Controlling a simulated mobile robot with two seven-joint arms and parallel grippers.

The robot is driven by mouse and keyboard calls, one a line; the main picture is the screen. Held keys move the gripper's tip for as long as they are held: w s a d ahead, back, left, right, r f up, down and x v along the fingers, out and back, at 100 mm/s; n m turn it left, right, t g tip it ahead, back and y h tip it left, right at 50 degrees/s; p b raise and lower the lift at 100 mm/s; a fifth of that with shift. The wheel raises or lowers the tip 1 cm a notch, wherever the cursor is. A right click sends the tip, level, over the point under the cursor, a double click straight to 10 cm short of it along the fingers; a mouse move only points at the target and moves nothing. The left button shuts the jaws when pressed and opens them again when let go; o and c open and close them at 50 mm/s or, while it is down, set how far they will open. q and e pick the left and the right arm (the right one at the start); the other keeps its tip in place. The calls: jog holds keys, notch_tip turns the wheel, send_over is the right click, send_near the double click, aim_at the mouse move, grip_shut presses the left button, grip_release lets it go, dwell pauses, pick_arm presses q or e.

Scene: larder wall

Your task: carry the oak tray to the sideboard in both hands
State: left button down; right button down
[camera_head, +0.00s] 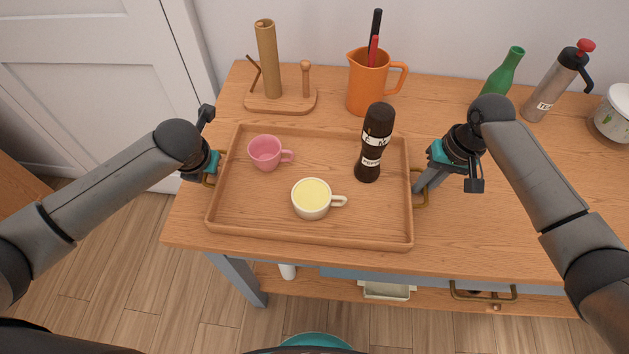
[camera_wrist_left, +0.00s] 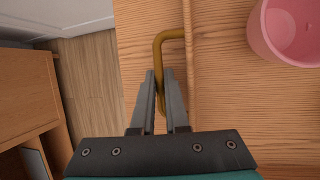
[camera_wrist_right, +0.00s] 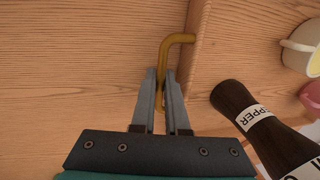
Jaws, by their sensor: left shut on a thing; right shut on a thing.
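The oak tray (camera_head: 265,226) is on the wooden table top, with a brass handle at each end. On it are a pink cup (camera_head: 265,152), a cream cup (camera_head: 312,198) with pale yellow contents, and a dark pepper mill (camera_head: 374,140). All three stand upright. My left gripper (camera_head: 210,170) is shut on the left brass handle (camera_wrist_left: 168,36), which shows between its fingers in the left wrist view. My right gripper (camera_head: 419,188) is shut on the right brass handle (camera_wrist_right: 176,40). I cannot tell whether the tray touches the table.
Behind the tray on the table (camera_head: 470,225) stand a wooden holder (camera_head: 280,101), an orange jug (camera_head: 368,85), a green bottle (camera_head: 505,70), a steel flask (camera_head: 552,88) and a white pot (camera_head: 613,114). A lower shelf (camera_head: 335,287) holds a pale dish (camera_head: 387,290). A white door (camera_head: 90,75) is at left.

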pick_arm(q)
jog(key=shift+w+r, duration=0.15)
pick_arm(e)
jog(key=shift+w+r, duration=0.15)
jog(key=shift+w, duration=0.05)
pick_arm(q)
jog(key=shift+r, duration=0.15)
pick_arm(e)
jog(key=shift+r, duration=0.2)
